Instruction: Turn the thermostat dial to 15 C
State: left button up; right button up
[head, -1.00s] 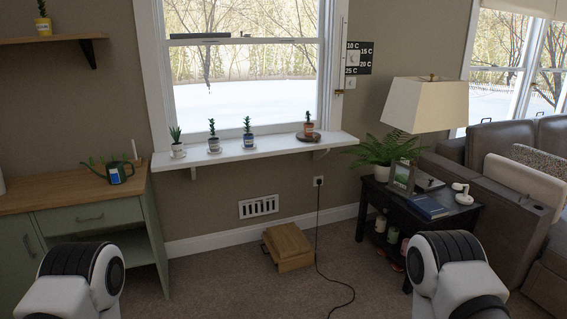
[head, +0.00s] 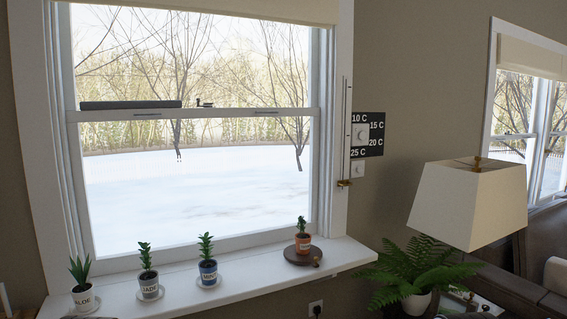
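The thermostat dial (head: 360,134) is a small pale round knob on a light plate, mounted on the wall just right of the window frame. A black panel (head: 377,148) behind it carries white labels: 10 C at the top, 15 C at upper right, 20 C at lower right and 25 C at the bottom. The way the dial points is too small to tell. Neither of my grippers is in the head view.
A white switch plate (head: 359,169) sits below the panel. A window rod with a brass end (head: 344,183) hangs just left of it. Potted plants stand on the white sill (head: 240,277). A lamp (head: 468,205) and a fern (head: 425,265) stand at lower right.

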aim_at(361, 136)
jog(key=i+z, duration=0.25)
jog(key=i+j+z, duration=0.25)
jog(key=i, duration=0.2)
jog(key=i+j+z, duration=0.25)
jog(key=i+l, duration=0.05)
jog(key=i, duration=0.1)
